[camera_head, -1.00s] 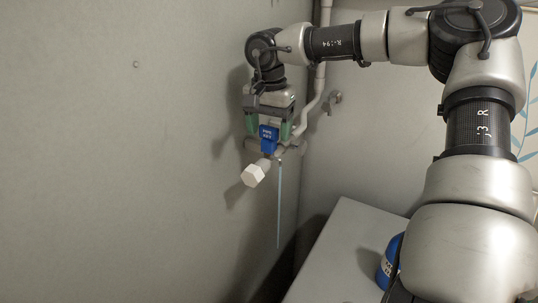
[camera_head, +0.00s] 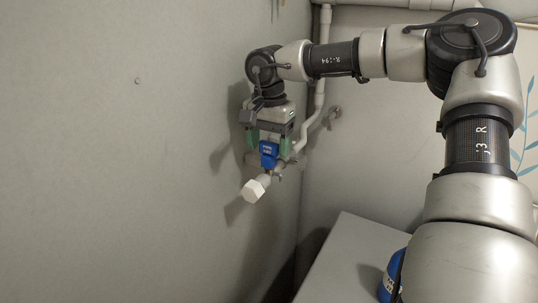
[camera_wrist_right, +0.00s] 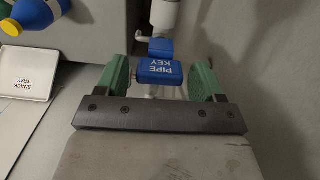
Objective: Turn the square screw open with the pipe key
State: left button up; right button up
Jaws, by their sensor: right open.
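The blue pipe key (camera_head: 269,154) sits on the pipe fitting by the wall, in the middle of the head view. Its "PIPE KEY" label shows in the right wrist view (camera_wrist_right: 160,70). My right gripper (camera_head: 269,146) is open, with its green fingers on either side of the key. In the right wrist view (camera_wrist_right: 160,77) there are gaps between the fingers and the key. The square screw cannot be made out; the key or fitting hides it. A white hexagonal cap (camera_head: 254,189) ends the pipe below the key. My left gripper is not in view.
A white pipe (camera_head: 318,90) runs up the wall corner behind my wrist. A grey surface (camera_head: 345,255) at lower right bears a blue bottle (camera_head: 391,276). The right wrist view shows a blue and yellow bottle (camera_wrist_right: 35,12) and a white snack tray (camera_wrist_right: 28,75). The left wall is clear.

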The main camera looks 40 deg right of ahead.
aim_at(269, 142)
jog(key=shift+r+p, duration=2.3)
jog(key=shift+r, duration=0.8)
jog(key=shift+r+b, duration=0.3)
jog(key=shift+r, duration=0.15)
notch_tip(269, 142, up, 10)
jog(key=b, duration=0.1)
jog(key=shift+b, duration=0.3)
jog(key=shift+f, duration=0.15)
